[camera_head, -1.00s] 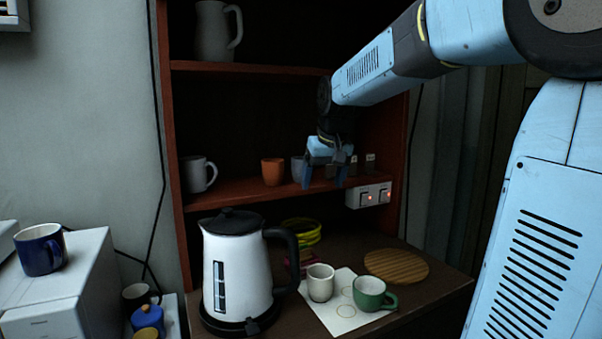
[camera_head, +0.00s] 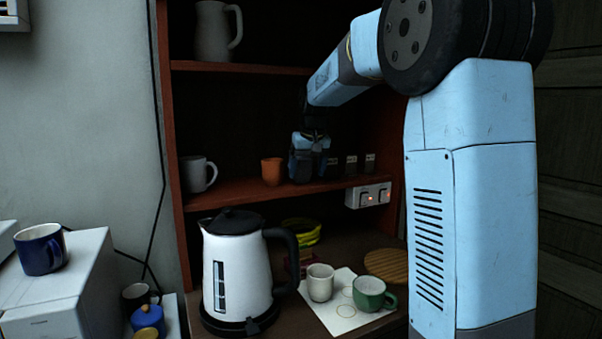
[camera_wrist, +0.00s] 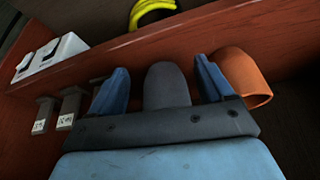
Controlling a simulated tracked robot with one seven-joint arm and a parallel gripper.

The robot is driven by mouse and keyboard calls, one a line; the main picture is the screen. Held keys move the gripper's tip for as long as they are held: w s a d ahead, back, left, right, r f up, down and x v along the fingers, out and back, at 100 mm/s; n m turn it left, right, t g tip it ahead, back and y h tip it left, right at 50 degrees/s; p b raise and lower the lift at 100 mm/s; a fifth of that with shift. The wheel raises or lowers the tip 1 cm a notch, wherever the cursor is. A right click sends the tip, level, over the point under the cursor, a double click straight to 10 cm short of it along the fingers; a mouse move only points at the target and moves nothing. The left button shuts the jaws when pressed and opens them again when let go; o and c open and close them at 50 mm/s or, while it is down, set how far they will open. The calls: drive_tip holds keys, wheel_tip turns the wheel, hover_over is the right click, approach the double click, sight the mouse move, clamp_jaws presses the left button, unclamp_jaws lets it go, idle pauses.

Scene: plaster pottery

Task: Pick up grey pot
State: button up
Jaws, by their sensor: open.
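The grey pot (camera_wrist: 167,86) stands on the wooden shelf. In the wrist view it lies between the two blue fingers of my gripper (camera_wrist: 161,66), with a gap on each side. My gripper (camera_head: 308,178) is open and low over the shelf. In the head view it covers almost all of the grey pot. An orange pot (camera_head: 272,171) stands close to the left of my gripper. In the wrist view the orange pot (camera_wrist: 243,77) is just outside the right finger, and I cannot tell whether they touch.
Below are a kettle (camera_head: 233,262), two cups and a yellow thing (camera_head: 301,232).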

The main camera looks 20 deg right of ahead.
sight(302, 165)
drive_tip(key=w, duration=0.4)
drive_tip(key=shift+w+a+f, duration=0.1)
drive_tip(key=shift+w, duration=0.3)
drive_tip(key=shift+w+f, duration=0.3)
drive_tip(key=shift+f, duration=0.2)
drive_tip(key=c, duration=0.8)
